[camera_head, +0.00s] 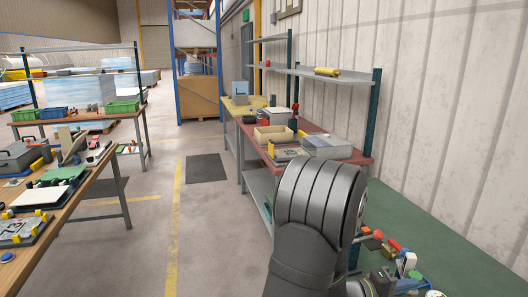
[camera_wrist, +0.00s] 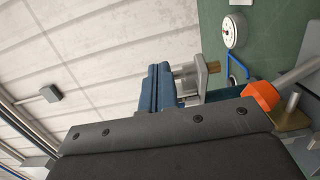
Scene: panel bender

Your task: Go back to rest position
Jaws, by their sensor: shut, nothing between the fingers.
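My gripper (camera_wrist: 155,130) fills the lower part of the wrist view as a dark body with small screws. It is shut and holds nothing. It is tilted in the picture, with the pale wall on the left and green surface on the right. A blue and grey metal fixture (camera_wrist: 158,88) shows just past its edge; I cannot tell whether they touch. In the head view my dark, ribbed arm stands at the lower right and hides part of the bench there.
An orange-red knob (camera_wrist: 262,96) and a round dial (camera_wrist: 233,31) are near my gripper. Colourful tools (camera_head: 402,262) lie beside my arm. A red-topped bench (camera_head: 345,155) with shelves stands along the wall. A wooden workbench (camera_head: 88,185) is at the left. The aisle floor (camera_head: 205,225) is clear.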

